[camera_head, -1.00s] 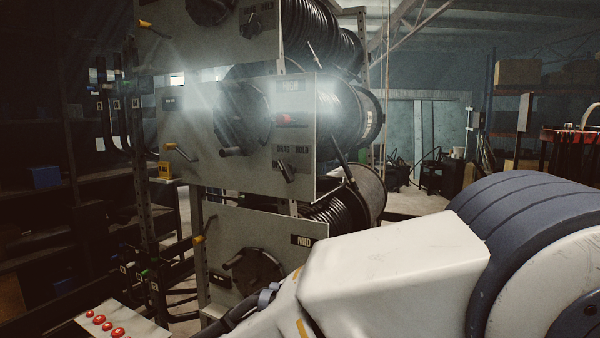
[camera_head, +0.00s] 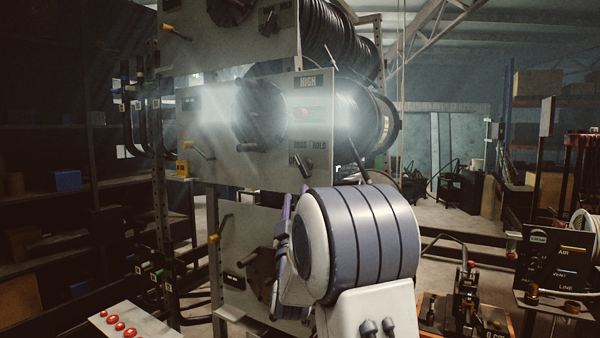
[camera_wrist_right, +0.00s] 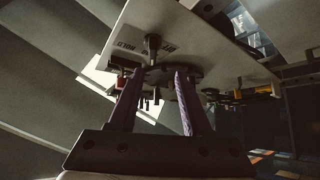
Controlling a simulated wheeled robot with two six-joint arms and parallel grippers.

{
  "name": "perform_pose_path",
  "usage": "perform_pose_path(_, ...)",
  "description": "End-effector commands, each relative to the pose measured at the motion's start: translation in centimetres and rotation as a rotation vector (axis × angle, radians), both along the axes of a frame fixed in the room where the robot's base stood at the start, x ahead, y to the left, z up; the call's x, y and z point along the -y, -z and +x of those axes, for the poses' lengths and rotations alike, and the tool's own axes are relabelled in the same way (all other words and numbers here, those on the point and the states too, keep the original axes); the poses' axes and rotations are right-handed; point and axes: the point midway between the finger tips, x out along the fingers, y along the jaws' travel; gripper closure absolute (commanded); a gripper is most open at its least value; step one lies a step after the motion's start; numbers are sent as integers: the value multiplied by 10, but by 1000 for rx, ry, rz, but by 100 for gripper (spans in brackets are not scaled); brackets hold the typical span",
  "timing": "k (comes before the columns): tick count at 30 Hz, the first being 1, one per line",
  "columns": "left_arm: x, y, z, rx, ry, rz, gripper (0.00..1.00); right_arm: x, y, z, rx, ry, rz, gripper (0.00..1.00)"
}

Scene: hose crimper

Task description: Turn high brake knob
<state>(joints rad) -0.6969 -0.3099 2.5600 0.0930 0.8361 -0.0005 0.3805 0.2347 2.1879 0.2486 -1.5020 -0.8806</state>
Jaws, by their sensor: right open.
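The panel marked HIGH (camera_head: 262,170) stands at the middle of the head view. Its dark brake knob (camera_head: 304,165) sits at the lower right, by a DRAG/HOLD label, with its handle slanted. My right gripper (camera_head: 291,203) is below this knob and apart from it, its purple fingers pointing up. In the right wrist view the gripper (camera_wrist_right: 158,72) is open and nothing shows held between the fingers. A dark knob (camera_wrist_right: 153,43) on a pale panel appears beyond the fingertips there. My left gripper is out of view.
A red-buttoned box (camera_head: 130,326) is at bottom left.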

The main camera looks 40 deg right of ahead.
Motion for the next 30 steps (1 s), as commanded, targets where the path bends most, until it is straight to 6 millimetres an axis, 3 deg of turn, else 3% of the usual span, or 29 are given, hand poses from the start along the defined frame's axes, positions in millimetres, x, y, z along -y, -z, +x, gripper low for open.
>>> perform_pose_path(5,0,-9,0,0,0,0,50,13,-14,-1,25,36,-28,51)
perform_pose_path(18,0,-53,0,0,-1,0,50,52,-62,45,24,31,-26,51)
perform_pose_path(30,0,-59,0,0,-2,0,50,60,-68,56,23,30,-25,51)
